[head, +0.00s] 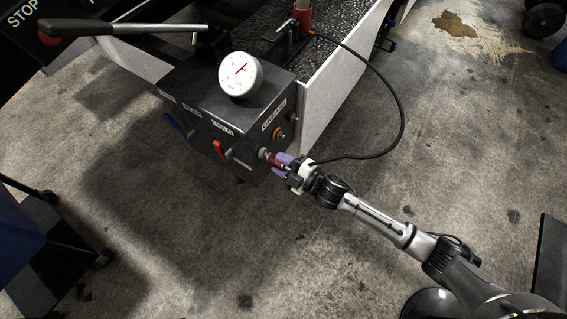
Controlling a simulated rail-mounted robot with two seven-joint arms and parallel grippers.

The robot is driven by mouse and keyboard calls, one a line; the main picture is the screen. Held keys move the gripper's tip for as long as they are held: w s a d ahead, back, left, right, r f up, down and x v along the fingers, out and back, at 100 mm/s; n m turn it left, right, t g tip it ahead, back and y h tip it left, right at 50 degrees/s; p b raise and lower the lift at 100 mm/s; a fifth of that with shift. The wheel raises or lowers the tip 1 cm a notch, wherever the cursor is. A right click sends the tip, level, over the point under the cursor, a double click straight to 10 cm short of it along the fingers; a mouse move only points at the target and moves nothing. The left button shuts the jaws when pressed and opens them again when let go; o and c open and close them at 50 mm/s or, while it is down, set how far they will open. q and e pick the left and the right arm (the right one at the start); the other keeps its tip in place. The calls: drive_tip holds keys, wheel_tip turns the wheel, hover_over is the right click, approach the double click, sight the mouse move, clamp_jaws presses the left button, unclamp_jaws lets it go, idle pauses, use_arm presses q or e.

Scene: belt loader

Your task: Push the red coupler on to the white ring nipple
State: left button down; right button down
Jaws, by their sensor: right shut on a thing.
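My right gripper (283,163), with purple fingers, reaches in from the lower right to the front of a dark control box. It is shut on the red coupler (273,159), a small red piece partly hidden by the fingers. The coupler points at the white ring nipple (263,153) low on the box's face and is in line with it. The two look very close or touching; I cannot tell whether the coupler is seated. A black hose (402,118) loops from the gripper up to the top of the machine. My left gripper is not in view.
The dark box (215,105) carries a round gauge (240,75), a red lever (221,149), a blue lever (177,125) and an orange ring fitting (278,134). A long handle (130,29) lies above. The concrete floor below is open.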

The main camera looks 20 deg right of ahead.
drive_tip(key=shift+w+a, duration=0.35)
drive_tip(key=shift+w, duration=0.15)
drive_tip(key=c, duration=0.8)
unclamp_jaws()
drive_tip(key=shift+o, duration=0.2)
drive_tip(key=shift+s+d, duration=0.2)
drive_tip(key=p+v, duration=0.4)
drive_tip(key=v, duration=0.9)
drive_tip(key=shift+s, duration=0.15)
